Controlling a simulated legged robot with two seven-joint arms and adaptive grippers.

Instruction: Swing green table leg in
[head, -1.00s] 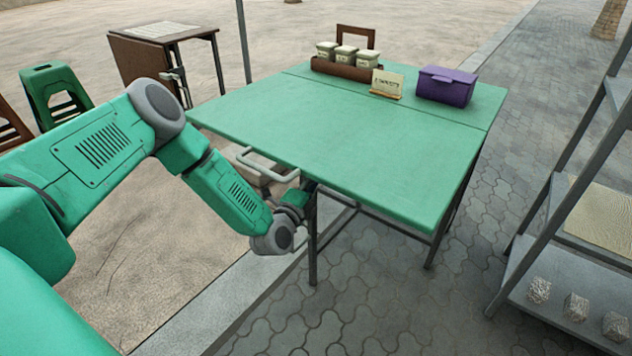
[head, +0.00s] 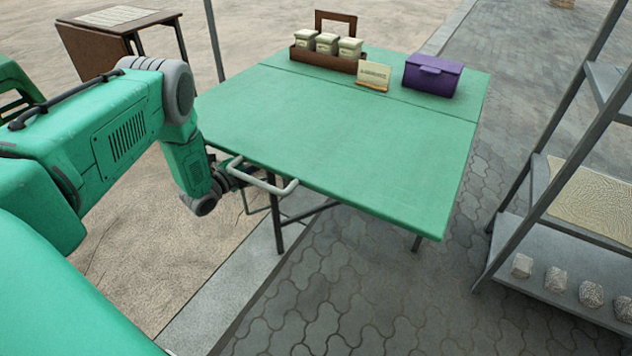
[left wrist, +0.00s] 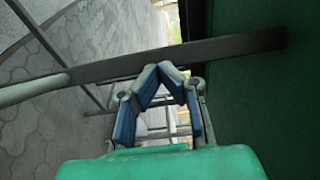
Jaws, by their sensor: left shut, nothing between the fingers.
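The green folding table (head: 330,135) stands ahead of me. A grey handle (head: 265,184) sticks out from the near left edge. My left gripper (head: 240,176) is beside that edge, partly hidden by the handle and tabletop. In the left wrist view, the gripper (left wrist: 165,72) has its blue-padded fingertips together and empty. A dark flat bar (left wrist: 170,58) crosses just beyond them; I cannot tell whether they touch. My right gripper is out of view.
A brown rack of jars (head: 327,58), a small sign (head: 373,76) and a purple box (head: 432,75) stand on the table's far side. A grey shelf (head: 560,255) stands at right, a brown folding table (head: 95,48) behind left. Paving between table and shelf is clear.

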